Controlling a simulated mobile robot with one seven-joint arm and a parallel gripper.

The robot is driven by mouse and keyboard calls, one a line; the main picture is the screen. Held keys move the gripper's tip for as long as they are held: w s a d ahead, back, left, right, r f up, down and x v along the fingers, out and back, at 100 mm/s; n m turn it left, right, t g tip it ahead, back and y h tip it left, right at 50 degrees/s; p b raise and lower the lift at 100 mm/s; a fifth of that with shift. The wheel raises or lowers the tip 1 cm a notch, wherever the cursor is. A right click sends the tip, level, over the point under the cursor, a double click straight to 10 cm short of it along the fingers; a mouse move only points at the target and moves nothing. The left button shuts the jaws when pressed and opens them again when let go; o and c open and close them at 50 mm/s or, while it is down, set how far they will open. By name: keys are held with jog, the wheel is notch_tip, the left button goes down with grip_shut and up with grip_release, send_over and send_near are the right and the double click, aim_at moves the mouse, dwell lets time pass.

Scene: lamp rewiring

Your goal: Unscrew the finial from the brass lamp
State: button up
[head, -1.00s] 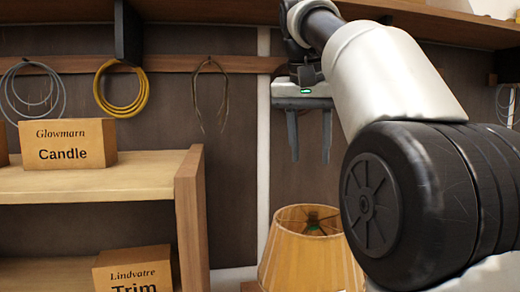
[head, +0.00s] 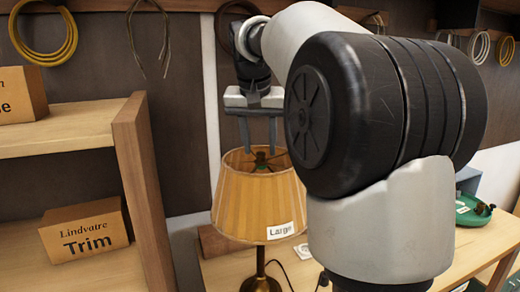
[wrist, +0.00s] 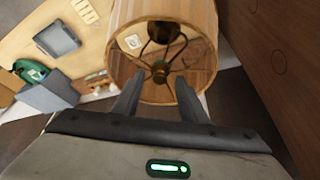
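The brass lamp stands on the bench, with its brass base (head: 261,284) and stem below a tan pleated shade (head: 240,205) labelled "Large". The shade also shows from above in the wrist view (wrist: 199,30). Inside its open top, a small knob that looks like the finial (wrist: 160,70) sits where the dark spokes meet. My gripper (head: 258,148) is open and points down, with its fingertips at about the shade's top rim in the head view. In the wrist view the fingers (wrist: 158,82) lie either side below the knob, apparently empty. Contact cannot be told.
A wooden shelf (head: 135,150) with a "Trim" box (head: 85,232) stands left of the lamp. A green object (head: 474,210) sits on the bench (head: 450,250) at right. Coiled cords hang on the wall behind. My arm hides part of the bench.

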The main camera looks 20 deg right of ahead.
jog(key=shift+x, duration=0.9)
grip_shut()
jog(key=c, duration=0.8)
grip_release()
grip_shut()
jog(key=n, duration=0.2)
jog(key=n+y, duration=0.1)
jog(key=n, duration=0.1)
jog(key=d+n+y, duration=0.1)
jog(key=shift+n+t, duration=0.4)
jog(key=shift+n+y, duration=0.5)
jog(key=shift+n, duration=0.6)
